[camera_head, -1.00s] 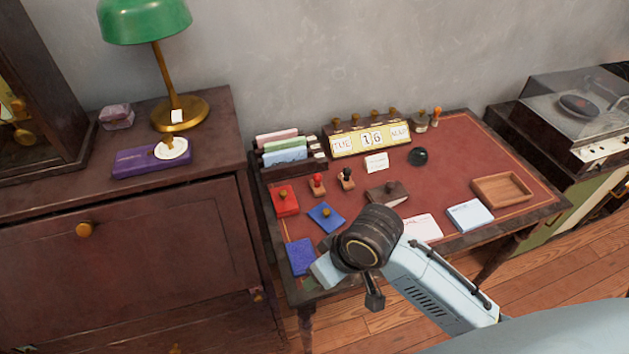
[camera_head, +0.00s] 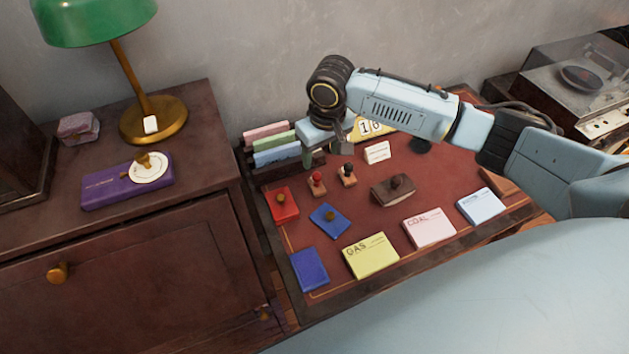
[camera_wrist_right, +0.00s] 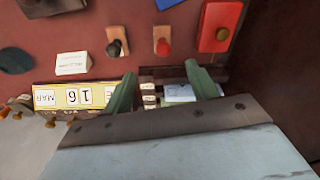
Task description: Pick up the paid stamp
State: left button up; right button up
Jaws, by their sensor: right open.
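Two small wooden stamps stand on the red desk top: one with a red knob (camera_head: 317,183) and one with a black knob (camera_head: 347,175). I cannot read which one is the paid stamp. They also show in the right wrist view, red (camera_wrist_right: 162,41) and black (camera_wrist_right: 117,42). My right gripper (camera_head: 327,153) is above the back of the desk, just behind these stamps, near the card rack. In the wrist view its two green fingers (camera_wrist_right: 163,82) are apart with nothing held between them. My left gripper is not in view.
A red pad (camera_head: 283,207), a blue pad (camera_head: 328,221) and a brown blotter (camera_head: 393,192) lie near the stamps. Card rack (camera_head: 279,155) and calendar (camera_head: 370,127) stand behind. Yellow (camera_head: 371,256), pink (camera_head: 430,228) and pale blue (camera_head: 481,207) paper stacks line the front.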

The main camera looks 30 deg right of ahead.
aim_at(317, 174)
jog(key=f, duration=0.2)
jog(key=f+b, duration=0.1)
jog(key=f, duration=0.2)
jog(key=shift+w+a, duration=0.1)
jog(key=shift+w, duration=0.1)
jog(key=shift+f, duration=0.45)
jog(key=f, duration=0.1)
jog(key=f+b, duration=0.1)
jog(key=f, duration=0.2)
jog(key=shift+w+a+f, duration=0.2)
jog(key=shift+w+f, duration=0.05)
jog(key=shift+f, duration=0.25)
jog(key=c, duration=1.2)
jog(key=shift+o, duration=0.2)
notch_tip(317, 174, up, 9)
jog(key=shift+r+p, duration=0.1)
jog(key=shift+p, duration=0.8)
jog(key=shift+r, duration=0.4)
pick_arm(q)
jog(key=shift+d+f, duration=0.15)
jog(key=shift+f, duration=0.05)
